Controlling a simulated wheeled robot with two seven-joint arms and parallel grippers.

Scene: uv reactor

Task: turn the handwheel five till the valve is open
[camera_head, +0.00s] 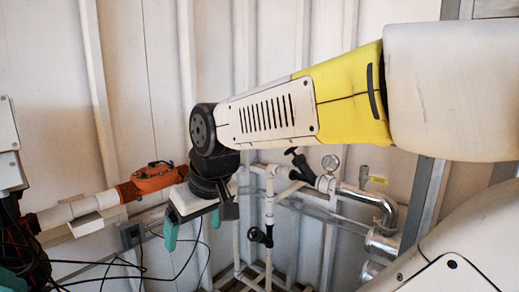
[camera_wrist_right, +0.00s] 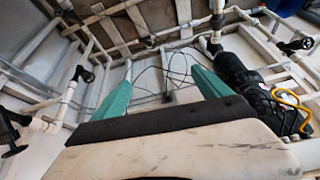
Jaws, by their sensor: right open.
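My right gripper (camera_head: 193,232) hangs from the right arm in the middle of the head view, its two teal fingers apart with nothing seen between them. The spread fingers of this gripper also show in the right wrist view (camera_wrist_right: 160,62). A black valve handle (camera_head: 262,237) sits on the white pipe to its right, apart from it. Black handwheels on pipes show in the wrist view at the left (camera_wrist_right: 83,74) and right (camera_wrist_right: 296,44). No number shows, so I cannot tell which is handwheel five. A teal part of my left gripper (camera_head: 12,280) shows at the lower left edge; its opening is unclear.
An orange valve body (camera_head: 157,178) on a white pipe lies left of the right gripper. Black cables (camera_head: 120,262) hang low at the left. White panelled walls close the back.

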